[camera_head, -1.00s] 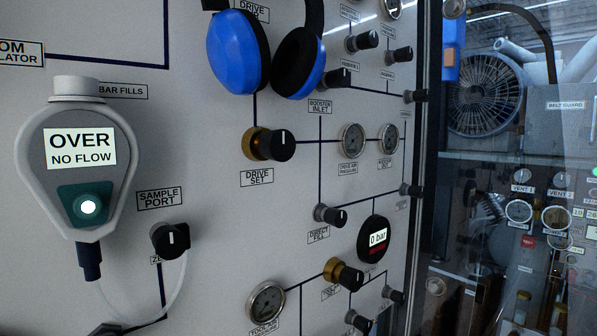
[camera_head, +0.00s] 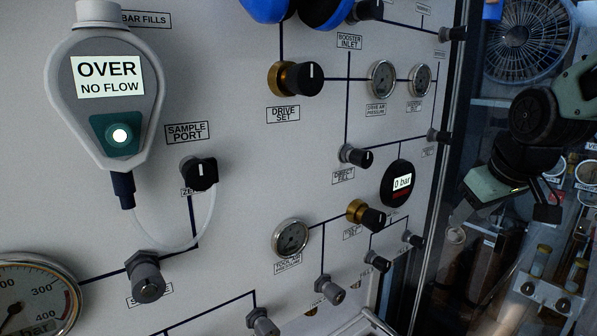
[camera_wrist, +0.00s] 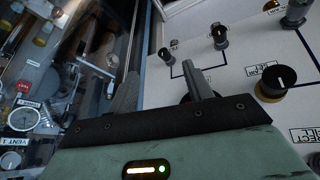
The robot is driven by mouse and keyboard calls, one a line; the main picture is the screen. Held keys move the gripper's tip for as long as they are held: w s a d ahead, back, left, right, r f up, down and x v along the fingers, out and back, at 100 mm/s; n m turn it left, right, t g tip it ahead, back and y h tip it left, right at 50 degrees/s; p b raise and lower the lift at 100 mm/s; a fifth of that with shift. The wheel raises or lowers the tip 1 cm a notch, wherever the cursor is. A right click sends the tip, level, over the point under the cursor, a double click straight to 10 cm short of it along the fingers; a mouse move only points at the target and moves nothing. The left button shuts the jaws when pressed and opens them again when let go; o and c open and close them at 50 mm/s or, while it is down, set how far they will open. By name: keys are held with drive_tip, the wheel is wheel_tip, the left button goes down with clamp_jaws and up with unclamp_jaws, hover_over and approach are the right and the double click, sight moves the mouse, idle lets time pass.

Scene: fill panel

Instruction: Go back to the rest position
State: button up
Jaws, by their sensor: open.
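My gripper (camera_head: 462,222) is at the right of the head view, in front of the dark area beyond the panel's right edge. It hangs below my dark wrist joint, apart from the panel's knobs. In the wrist view my gripper (camera_wrist: 162,90) shows two grey fingers standing apart with nothing between them. The fill panel (camera_head: 240,180) fills the left and middle of the head view.
The drive set knob (camera_head: 300,79), gauges and a 0 bar display (camera_head: 402,184) project from the panel. A fan (camera_head: 530,40) stands behind, upper right.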

drive_tip(key=s+d+f+m+g, duration=0.2)
drive_tip(key=s+f+m+g, duration=0.1)
drive_tip(key=s+f, duration=0.95)
drive_tip(key=s+a+n+g, duration=0.1)
drive_tip(key=s+a+n, duration=0.2)
drive_tip(key=s+a, duration=0.3)
drive_tip(key=s+a+r+n+g, duration=0.1)
drive_tip(key=s+a+n, duration=0.3)
drive_tip(key=s+a, duration=0.3)
drive_tip(key=a, duration=0.5)
drive_tip(key=shift+s+a+r+g, duration=0.15)
drive_tip(key=shift+a+r+g, duration=0.15)
drive_tip(key=shift+a+g, duration=0.1)
